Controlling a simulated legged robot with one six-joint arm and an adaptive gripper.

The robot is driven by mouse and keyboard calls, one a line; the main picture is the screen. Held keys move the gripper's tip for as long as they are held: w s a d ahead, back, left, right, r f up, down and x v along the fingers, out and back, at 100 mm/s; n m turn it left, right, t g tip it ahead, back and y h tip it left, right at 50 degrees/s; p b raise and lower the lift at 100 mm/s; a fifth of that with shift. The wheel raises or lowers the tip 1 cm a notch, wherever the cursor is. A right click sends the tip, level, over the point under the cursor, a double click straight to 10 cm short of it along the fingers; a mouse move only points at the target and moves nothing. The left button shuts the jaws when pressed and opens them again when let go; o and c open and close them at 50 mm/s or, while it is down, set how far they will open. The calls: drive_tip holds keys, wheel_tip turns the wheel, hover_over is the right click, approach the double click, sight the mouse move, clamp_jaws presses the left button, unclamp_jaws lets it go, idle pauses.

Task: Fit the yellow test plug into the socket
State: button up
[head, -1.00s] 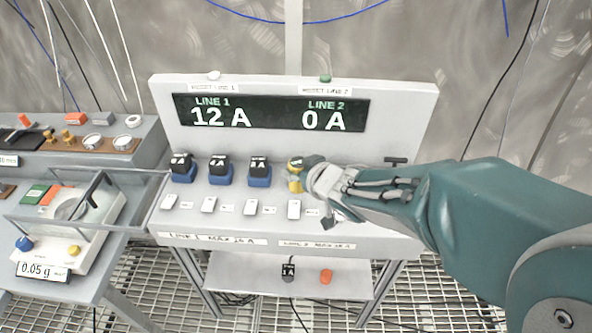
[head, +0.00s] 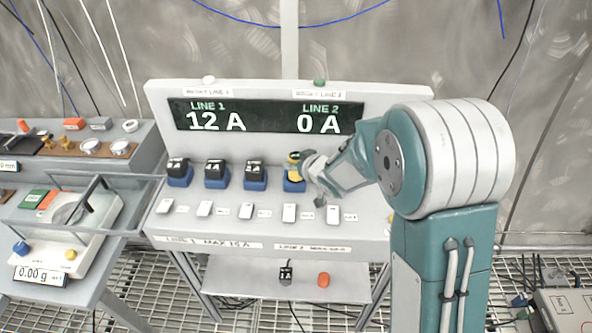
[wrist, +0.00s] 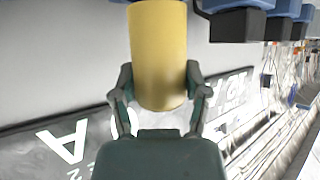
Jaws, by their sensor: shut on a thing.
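The yellow test plug (head: 293,165) is upright at a blue socket (head: 294,186), the rightmost one I can see on the sloped panel. In the wrist view the yellow plug (wrist: 158,50) is a plain cylinder between my fingers, with blue edges beyond its far end. My gripper (head: 308,164) reaches in from the right and is shut on the plug; its fingers (wrist: 160,92) also show in the wrist view. I cannot tell how deep the plug sits in the socket. My arm hides the panel's right part.
Several black plugs (head: 215,170) stand in blue sockets to the left. White switches (head: 246,211) line the panel's front. The display (head: 262,117) reads LINE 1 12 A and LINE 2 0 A. A balance (head: 60,235) with a clear shield stands at left. A lower shelf (head: 250,277) holds small items.

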drive_tip(key=shift+w+f, duration=0.2)
drive_tip(key=shift+f, duration=0.1)
drive_tip(key=f, duration=0.3)
drive_tip(key=shift+w+a+f, duration=0.1)
drive_tip(key=shift+a, duration=0.25)
drive_tip(key=shift+d+f, duration=0.1)
drive_tip(key=shift+d, duration=0.05)
drive_tip(key=o, duration=1.2)
drive_tip(key=shift+r, duration=0.2)
drive_tip(key=v, duration=1.2)
